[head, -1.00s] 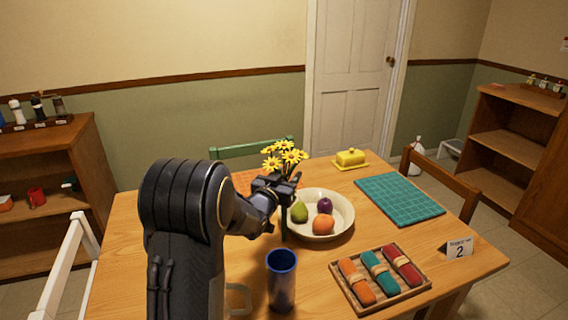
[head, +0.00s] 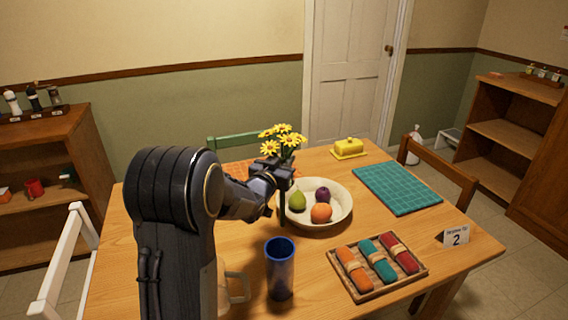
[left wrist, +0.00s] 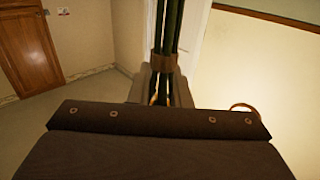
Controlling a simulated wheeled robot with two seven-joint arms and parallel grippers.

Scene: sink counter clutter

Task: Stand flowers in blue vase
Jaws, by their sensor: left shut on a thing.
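The yellow flowers (head: 282,139) stand upright in my left gripper (head: 280,172), which is shut on their stems. In the left wrist view the green stems (left wrist: 170,30) rise from between the fingers (left wrist: 165,88), with a brown band around them. The stems hang below the gripper in the head view, just left of the fruit bowl. The blue vase (head: 281,272) stands upright and open at the front of the table, below and apart from the stems. My right gripper is not in view.
A cream bowl (head: 338,212) of fruit is right of the stems. A mug (head: 237,288) stands left of the vase, partly behind my arm. A tray (head: 411,281) of rolled napkins lies to the right. A teal mat (head: 398,187) and yellow butter dish (head: 348,147) lie farther back.

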